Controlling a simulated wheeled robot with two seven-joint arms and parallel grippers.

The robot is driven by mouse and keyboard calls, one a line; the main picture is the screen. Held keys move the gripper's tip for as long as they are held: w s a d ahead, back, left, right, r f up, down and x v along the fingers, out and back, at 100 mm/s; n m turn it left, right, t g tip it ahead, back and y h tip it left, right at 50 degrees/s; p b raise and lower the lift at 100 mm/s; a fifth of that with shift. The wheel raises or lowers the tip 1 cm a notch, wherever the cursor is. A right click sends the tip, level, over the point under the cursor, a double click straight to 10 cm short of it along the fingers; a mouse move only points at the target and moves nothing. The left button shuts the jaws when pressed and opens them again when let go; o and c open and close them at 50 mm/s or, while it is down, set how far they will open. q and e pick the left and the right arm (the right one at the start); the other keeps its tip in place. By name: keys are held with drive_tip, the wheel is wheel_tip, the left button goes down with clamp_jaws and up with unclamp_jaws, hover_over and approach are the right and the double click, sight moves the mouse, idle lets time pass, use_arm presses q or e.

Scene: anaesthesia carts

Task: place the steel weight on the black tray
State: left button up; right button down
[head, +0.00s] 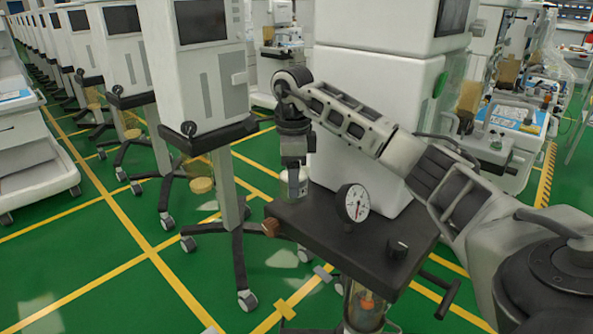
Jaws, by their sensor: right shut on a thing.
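The steel weight (293,188) is a small pale, shiny cylinder near the middle of the head view. My right gripper (294,168) points down and is shut on its upper part. The black tray (345,248) is the dark flat top of a stand at the lower centre. The weight shows at the tray's far left corner; whether it touches the surface or hangs just above it I cannot tell. The fingertips are small and partly merge with the weight. My left gripper is not in view.
A round white dial gauge (354,203) stands on the tray, with a black knob (398,249) at its right. A big white machine (375,120) rises behind. The tray's front left area is bare.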

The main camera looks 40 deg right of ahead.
drive_tip(key=shift+w+d+f+p, duration=0.15)
drive_tip(key=shift+f+p, duration=0.25)
drive_tip(key=shift+f, duration=1.2)
drive_tip(key=shift+f, duration=0.1)
drive_tip(key=c, duration=0.6)
unclamp_jaws()
drive_tip(key=shift+f, duration=0.1)
drive_tip(key=shift+o, duration=0.2)
